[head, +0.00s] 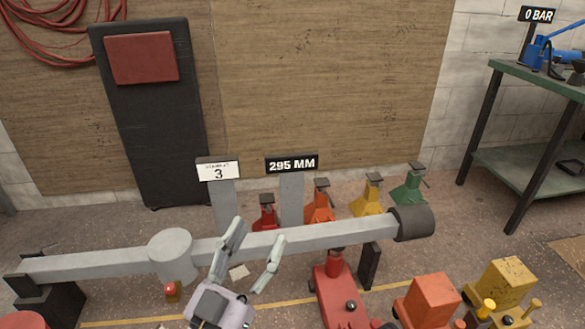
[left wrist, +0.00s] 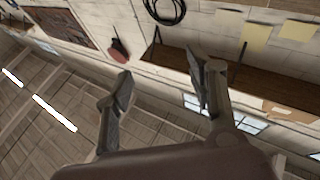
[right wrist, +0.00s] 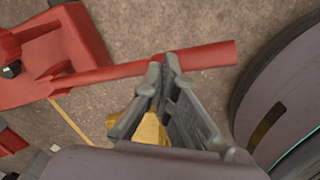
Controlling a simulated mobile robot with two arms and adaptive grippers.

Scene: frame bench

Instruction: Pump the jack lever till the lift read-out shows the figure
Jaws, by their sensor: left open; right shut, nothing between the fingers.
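The lift read-out (head: 291,164) shows 295 MM in the head view. A red floor jack (head: 342,300) stands under the right part of a grey beam (head: 330,235). In the right wrist view, the red jack body (right wrist: 75,50) is at the upper left and its red lever (right wrist: 210,56) runs rightward. My right gripper (right wrist: 164,72) is shut and empty, its tips overlapping the lever in the picture; I cannot tell whether they touch it. My left gripper (head: 258,240) is open and empty in front of the beam. Its fingers (left wrist: 160,90) also show in the left wrist view.
A white card (head: 218,171) reads 3; its upper line is too small to read. Jack stands (head: 320,205) in several colours stand behind the beam. Orange (head: 430,300) and yellow (head: 500,285) units stand at front right. A green-topped bench (head: 535,80) with a 0 BAR sign (head: 538,15) is at right.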

